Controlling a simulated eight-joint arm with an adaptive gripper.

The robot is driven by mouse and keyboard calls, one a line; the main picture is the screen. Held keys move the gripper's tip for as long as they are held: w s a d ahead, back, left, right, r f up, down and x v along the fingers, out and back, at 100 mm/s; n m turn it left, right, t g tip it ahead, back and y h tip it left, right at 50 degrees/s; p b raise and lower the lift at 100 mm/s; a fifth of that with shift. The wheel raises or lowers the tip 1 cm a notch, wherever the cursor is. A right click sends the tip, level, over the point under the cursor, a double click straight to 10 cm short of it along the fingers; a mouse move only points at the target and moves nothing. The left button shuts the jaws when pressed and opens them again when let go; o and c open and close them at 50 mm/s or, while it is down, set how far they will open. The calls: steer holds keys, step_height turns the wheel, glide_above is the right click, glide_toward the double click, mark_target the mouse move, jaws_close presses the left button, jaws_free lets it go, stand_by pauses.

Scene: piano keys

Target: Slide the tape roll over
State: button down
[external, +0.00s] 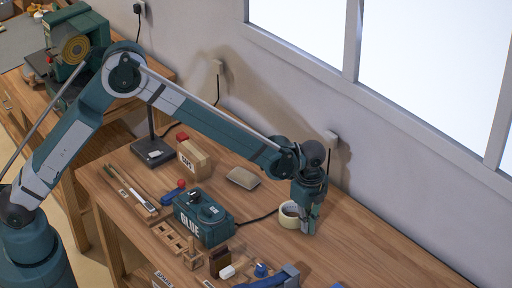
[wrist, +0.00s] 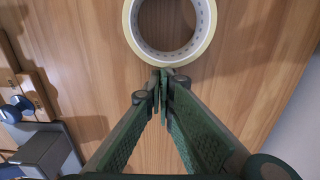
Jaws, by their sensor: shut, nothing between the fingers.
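The tape roll (external: 289,214) is cream-coloured and lies flat on the wooden workbench in the external view. In the wrist view the tape roll (wrist: 208,42) is at the top, partly cut off by the frame edge, with its open hole showing bare wood. My gripper (external: 308,229) points down just to the right of the roll in the external view. In the wrist view my gripper (wrist: 162,75) has its fingertips together at the roll's near rim, with nothing between them. I cannot tell whether the tips touch the roll.
A teal box marked GLUE (external: 203,217) stands left of the roll, with a dark cable running toward the roll. A beige pad (external: 243,178) lies behind. Small blocks and tools crowd the front left. The bench right of my gripper (external: 375,250) is clear; the wall is behind.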

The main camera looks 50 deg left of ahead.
mark_target(289, 211)
steer(key=a, duration=0.9)
steer(key=shift+b, duration=0.35)
steer(key=shift+d, duration=0.2)
steer(key=shift+d, duration=0.5)
steer(key=d, duration=0.3)
steer(key=shift+r, duration=0.1)
step_height(289, 211, up, 10)
steer(key=p, duration=0.1)
steer(key=shift+a, duration=0.15)
